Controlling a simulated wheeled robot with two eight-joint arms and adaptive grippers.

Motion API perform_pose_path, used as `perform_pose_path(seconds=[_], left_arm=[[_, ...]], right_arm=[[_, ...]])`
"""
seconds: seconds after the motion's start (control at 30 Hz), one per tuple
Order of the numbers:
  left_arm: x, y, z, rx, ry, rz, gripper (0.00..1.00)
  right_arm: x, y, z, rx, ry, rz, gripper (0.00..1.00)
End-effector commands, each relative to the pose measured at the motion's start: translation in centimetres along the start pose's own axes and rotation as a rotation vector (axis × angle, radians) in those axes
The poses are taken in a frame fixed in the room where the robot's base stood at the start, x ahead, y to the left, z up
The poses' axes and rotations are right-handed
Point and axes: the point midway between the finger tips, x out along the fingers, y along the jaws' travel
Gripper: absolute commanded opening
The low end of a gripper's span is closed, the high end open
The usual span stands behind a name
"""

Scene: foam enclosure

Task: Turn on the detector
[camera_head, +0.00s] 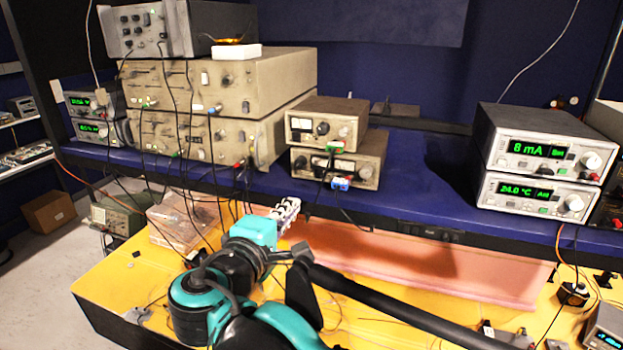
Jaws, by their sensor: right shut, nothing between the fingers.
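No label that I can read says which instrument is the detector. On the right of the blue shelf, one boxed unit (548,149) with a lit green display reading 8 mA sits on another (535,195) reading about 24.0 °C. Two beige analog meters (327,125) are stacked mid-shelf, with leads plugged into their fronts. Large beige units (195,130) with knobs are stacked at the left. My right gripper (292,207) is shut and empty, just in front of the shelf edge, below and left of the analog meters and apart from them. My left gripper is not in view.
The blue shelf (430,185) is clear between the analog meters and the lit units. Many loose cables hang from the left units over the shelf edge. A yellow lower bench (105,285) lies below, with a clear plastic box (180,220) and a pink panel (430,265).

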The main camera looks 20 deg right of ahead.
Motion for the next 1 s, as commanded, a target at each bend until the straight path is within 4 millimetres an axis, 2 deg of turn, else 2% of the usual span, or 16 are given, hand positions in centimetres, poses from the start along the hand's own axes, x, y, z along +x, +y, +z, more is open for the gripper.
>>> perform_pose_path(seconds=[0.17, 0.27, 0.7, 0.9, 1.0], left_arm=[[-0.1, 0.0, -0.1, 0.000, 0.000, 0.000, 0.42], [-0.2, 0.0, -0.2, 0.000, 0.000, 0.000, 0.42], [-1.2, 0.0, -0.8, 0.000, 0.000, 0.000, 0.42], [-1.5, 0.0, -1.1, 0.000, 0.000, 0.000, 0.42], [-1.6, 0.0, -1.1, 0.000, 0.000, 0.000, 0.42]], right_arm=[[0.5, 0.0, 0.0, 0.001, -0.002, -0.001, 0.00], [1.6, 0.1, 0.1, 0.001, -0.004, -0.001, 0.00], [10.7, 0.1, 0.2, 0.001, -0.004, -0.002, 0.00], [13.2, 0.1, 0.1, 0.002, -0.002, -0.002, 0.00], [13.8, 0.0, 0.1, 0.001, -0.001, -0.002, 0.00]])
